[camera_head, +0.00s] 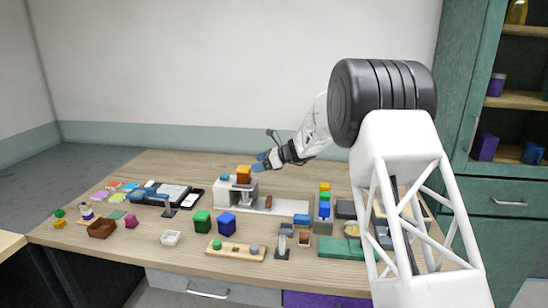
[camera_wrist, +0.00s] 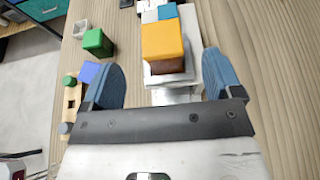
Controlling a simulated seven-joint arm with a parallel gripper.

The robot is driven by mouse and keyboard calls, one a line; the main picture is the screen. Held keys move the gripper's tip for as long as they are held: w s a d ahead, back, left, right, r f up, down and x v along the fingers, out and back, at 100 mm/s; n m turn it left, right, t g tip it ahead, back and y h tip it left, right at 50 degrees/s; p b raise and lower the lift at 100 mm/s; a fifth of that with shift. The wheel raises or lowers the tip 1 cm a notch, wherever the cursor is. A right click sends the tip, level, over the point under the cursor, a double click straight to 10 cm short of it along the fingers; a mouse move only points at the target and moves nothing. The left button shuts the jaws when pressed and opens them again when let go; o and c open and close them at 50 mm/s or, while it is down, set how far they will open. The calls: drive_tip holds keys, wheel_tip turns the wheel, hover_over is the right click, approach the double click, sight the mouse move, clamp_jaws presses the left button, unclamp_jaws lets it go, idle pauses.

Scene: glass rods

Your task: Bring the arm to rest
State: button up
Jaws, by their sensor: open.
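My gripper (camera_head: 262,162) is raised above the back of the wooden table, near its middle, with the arm reaching in from the right. In the wrist view my gripper (camera_wrist: 160,65) has its two blue fingers spread wide, with nothing held between them. An orange block (camera_wrist: 163,45) shows between and beyond the fingers, standing on a white stand (camera_wrist: 190,30). In the head view the orange block (camera_head: 243,174) is just left of and below the fingertips. I cannot tell how large the gap to it is.
A green cube (camera_head: 202,222) and a blue cube (camera_head: 226,224) stand front of centre. A column of coloured blocks (camera_head: 324,204) stands to the right. A wooden rack (camera_head: 236,250) lies near the front edge. Small items crowd the left. A tall cabinet (camera_head: 500,180) stands at right.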

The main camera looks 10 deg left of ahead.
drive_tip(key=s+d+r+n+h, duration=0.25)
drive_tip(key=s+d+r, duration=0.35)
drive_tip(key=s, duration=0.4)
drive_tip(key=s+d+r+n+h, duration=0.2)
drive_tip(key=s+d+r+n, duration=0.1)
drive_tip(key=s+d, duration=0.65)
drive_tip(key=s+d+r+n+h, duration=0.25)
drive_tip(key=s+d+r, duration=0.35)
drive_tip(key=s, duration=0.4)
drive_tip(key=s+d+f+n+t+h, duration=0.1)
drive_tip(key=s+d, duration=0.5)
drive_tip(key=s, duration=0.6)
drive_tip(key=s+d+f+n+h, duration=0.3)
drive_tip(key=s+d+n, duration=0.2)
drive_tip(key=s, duration=0.7)
drive_tip(key=s+d+f+n+t+h, duration=0.1)
drive_tip(key=s+d+f+n+h, duration=0.1)
drive_tip(key=s+d, duration=0.6)
drive_tip(key=s+f+n, duration=0.1)
drive_tip(key=s, duration=0.3)
drive_tip(key=shift+s+d+n+t+h, duration=0.2)
drive_tip(key=shift+d+n+t+h, duration=0.1)
drive_tip(key=shift+d+n, duration=0.1)
